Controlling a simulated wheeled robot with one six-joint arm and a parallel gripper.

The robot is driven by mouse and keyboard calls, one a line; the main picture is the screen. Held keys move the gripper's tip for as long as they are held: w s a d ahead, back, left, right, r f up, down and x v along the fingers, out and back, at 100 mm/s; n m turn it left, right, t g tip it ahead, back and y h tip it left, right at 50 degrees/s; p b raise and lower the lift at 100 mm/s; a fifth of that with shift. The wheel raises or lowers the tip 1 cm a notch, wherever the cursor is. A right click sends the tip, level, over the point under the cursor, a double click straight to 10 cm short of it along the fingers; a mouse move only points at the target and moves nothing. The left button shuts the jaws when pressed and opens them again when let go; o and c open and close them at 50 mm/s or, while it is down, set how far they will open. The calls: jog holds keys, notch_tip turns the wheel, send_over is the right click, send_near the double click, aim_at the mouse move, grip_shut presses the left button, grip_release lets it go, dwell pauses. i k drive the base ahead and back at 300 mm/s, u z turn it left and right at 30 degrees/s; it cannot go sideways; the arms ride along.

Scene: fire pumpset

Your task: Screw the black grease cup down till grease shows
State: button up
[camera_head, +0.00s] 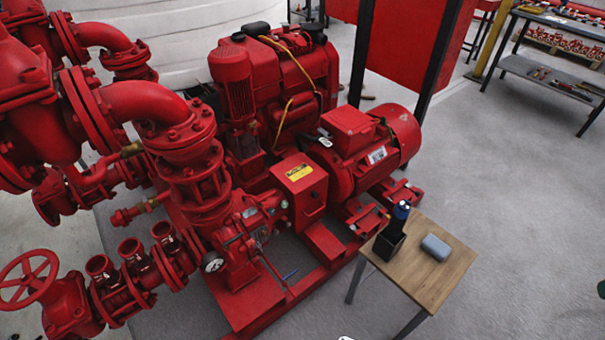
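The red pumpset (230,250) fills the left and middle of the view, with its pump casing, pipes and flanges. A red motor (350,150) sits at its right end. I cannot make out the black grease cup on the pump at this size, nor any grease. A round white gauge (213,262) shows low on the pump's front.
A small wooden table (440,262) stands right of the pumpset, bearing a black holder (388,245) with a dark upright item and a grey-blue block (435,247). A workbench (555,70) with tools stands at the far right. The grey floor between is mostly clear.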

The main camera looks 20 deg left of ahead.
aim_at(271, 213)
jog(key=u, duration=0.35)
jog(key=k, duration=0.45)
jog(key=u, duration=1.3)
jog(key=i, duration=1.1)
jog(key=z, duration=1.55)
jog(key=k, duration=0.6)
jog(key=u, duration=0.75)
jog(key=i, duration=0.5)
jog(key=u, duration=0.05)
